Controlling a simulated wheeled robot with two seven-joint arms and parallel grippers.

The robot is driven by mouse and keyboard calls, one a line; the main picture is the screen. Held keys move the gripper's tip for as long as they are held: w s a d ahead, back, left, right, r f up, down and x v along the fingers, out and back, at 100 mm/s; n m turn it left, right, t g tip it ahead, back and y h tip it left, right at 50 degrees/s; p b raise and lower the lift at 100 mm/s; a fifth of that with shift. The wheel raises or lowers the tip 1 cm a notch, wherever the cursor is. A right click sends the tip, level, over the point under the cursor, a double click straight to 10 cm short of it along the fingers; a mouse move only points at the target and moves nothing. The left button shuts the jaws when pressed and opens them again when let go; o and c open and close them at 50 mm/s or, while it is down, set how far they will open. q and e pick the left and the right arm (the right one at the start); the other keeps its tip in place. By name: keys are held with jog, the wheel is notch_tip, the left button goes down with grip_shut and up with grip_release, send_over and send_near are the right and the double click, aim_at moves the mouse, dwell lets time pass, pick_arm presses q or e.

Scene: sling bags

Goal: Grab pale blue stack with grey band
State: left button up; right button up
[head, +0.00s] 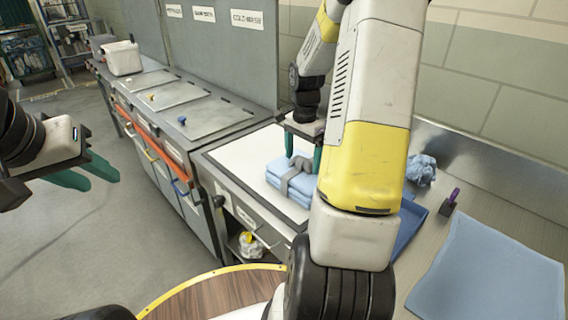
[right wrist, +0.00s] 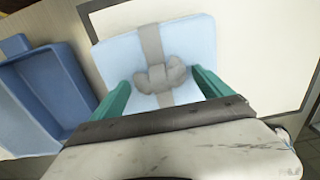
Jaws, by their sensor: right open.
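The pale blue stack (head: 275,182) is folded cloth tied with a grey band (head: 298,183) that has a knot on top. It lies on a white panel on the counter, and in the right wrist view the stack (right wrist: 190,42) fills the upper middle. My right gripper (head: 304,165) is open and pointed down over the stack. Its green fingers lie on either side of the knot in the right wrist view (right wrist: 160,77); I cannot tell if they touch the cloth. My left gripper (head: 104,178) is open and empty, off to the left over the floor.
A blue tray (head: 410,228) stands to the right of the stack, partly behind my right arm. A crumpled blue cloth (head: 421,170), a purple-handled tool (head: 449,203) and a flat blue cloth (head: 492,275) lie further right. Lidded bins (head: 200,118) line the left.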

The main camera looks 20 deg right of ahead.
jog(key=shift+f, duration=0.3)
grip_shut()
dwell(0.3)
